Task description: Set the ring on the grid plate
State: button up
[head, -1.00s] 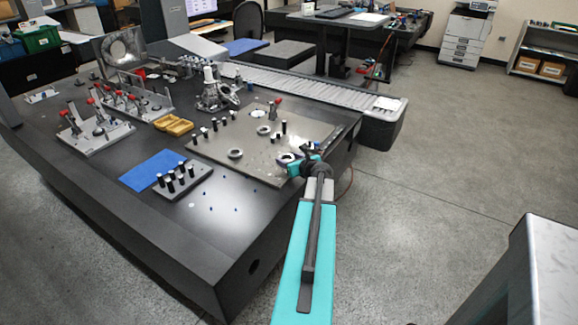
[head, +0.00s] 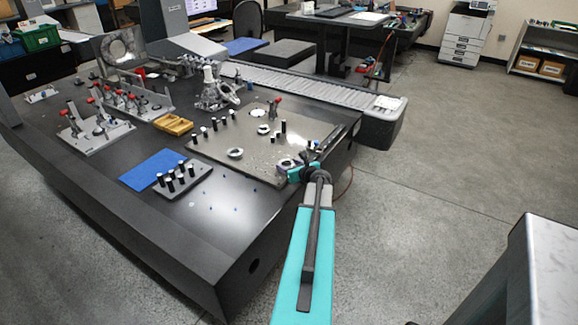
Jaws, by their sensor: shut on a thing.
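The grid plate (head: 254,165) is a flat grey-brown plate on the dark table, with black pegs and small fittings on it. My gripper (head: 294,167) is at the plate's front right part, small and partly hidden by my own arm. It is shut on a metal ring (head: 285,163), which shows at its left side, over or on the plate; I cannot tell whether it touches. Another metal ring (head: 236,154) lies on the plate to the left, apart from my gripper.
A block with several black pegs (head: 183,178) and a blue mat (head: 152,170) lie left of the plate. A yellow tray (head: 174,125) and a metal fixture (head: 214,95) stand farther back. Red-handled clamps (head: 97,128) stand at the left.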

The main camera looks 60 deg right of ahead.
dwell(0.3)
jog(key=o, duration=1.4)
jog(key=shift+f, duration=0.1)
jog(key=shift+r, duration=0.2)
jog(key=b+v, duration=0.1)
jog(key=v, duration=1.1)
jog(key=shift+a+f, duration=0.1)
jog(key=shift+s, duration=0.1)
